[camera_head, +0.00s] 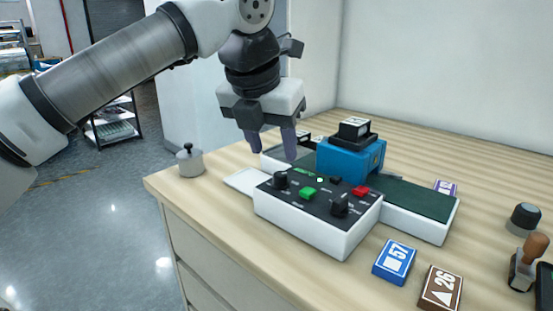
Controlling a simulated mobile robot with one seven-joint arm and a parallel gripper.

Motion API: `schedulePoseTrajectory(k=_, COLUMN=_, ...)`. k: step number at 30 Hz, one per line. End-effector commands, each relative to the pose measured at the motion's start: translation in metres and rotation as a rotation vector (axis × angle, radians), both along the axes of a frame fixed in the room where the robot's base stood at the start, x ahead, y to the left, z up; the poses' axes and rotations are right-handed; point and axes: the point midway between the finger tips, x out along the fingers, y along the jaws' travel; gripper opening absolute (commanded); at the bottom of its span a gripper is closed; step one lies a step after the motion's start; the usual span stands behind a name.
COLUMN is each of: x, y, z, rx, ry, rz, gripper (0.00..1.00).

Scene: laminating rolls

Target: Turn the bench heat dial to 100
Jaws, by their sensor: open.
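A white control box (303,230) with a dark top panel stands on the wooden bench. The panel carries a black knob (280,180) at its left, a second black knob (340,206) toward its right front, a green button (308,193) and a red button (360,191). The panel labels are too small to read, so I cannot tell which knob is the heat dial or its setting. My gripper (273,146) is open and empty, pointing down above the back left of the box. It appears apart from both knobs.
A blue block (350,158) with a black-and-white top stands behind the box, by a green-topped board (425,202). A grey lidded pot (190,162) stands at left. Blue (395,261) and brown (440,287) numbered cards lie in front. A wooden-handled stamp (528,262) is at right.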

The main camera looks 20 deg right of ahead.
Motion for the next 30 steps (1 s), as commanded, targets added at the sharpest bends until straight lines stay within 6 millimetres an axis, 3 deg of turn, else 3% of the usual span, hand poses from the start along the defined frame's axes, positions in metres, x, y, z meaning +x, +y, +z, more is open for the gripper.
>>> schedulePoseTrajectory(k=3, x=-0.008, y=0.007, z=0.029, rx=-0.003, ry=-0.001, rz=0.001, gripper=0.46)
schedulePoseTrajectory(k=10, x=-0.019, y=0.016, z=0.062, rx=-0.001, ry=0.000, rz=-0.001, gripper=0.46)
schedulePoseTrajectory(k=25, x=-0.022, y=0.019, z=0.070, rx=-0.005, ry=0.001, rz=-0.005, gripper=0.46)
schedulePoseTrajectory(k=30, x=-0.038, y=0.000, z=0.079, rx=-0.154, ry=-0.003, rz=-0.135, gripper=0.46)
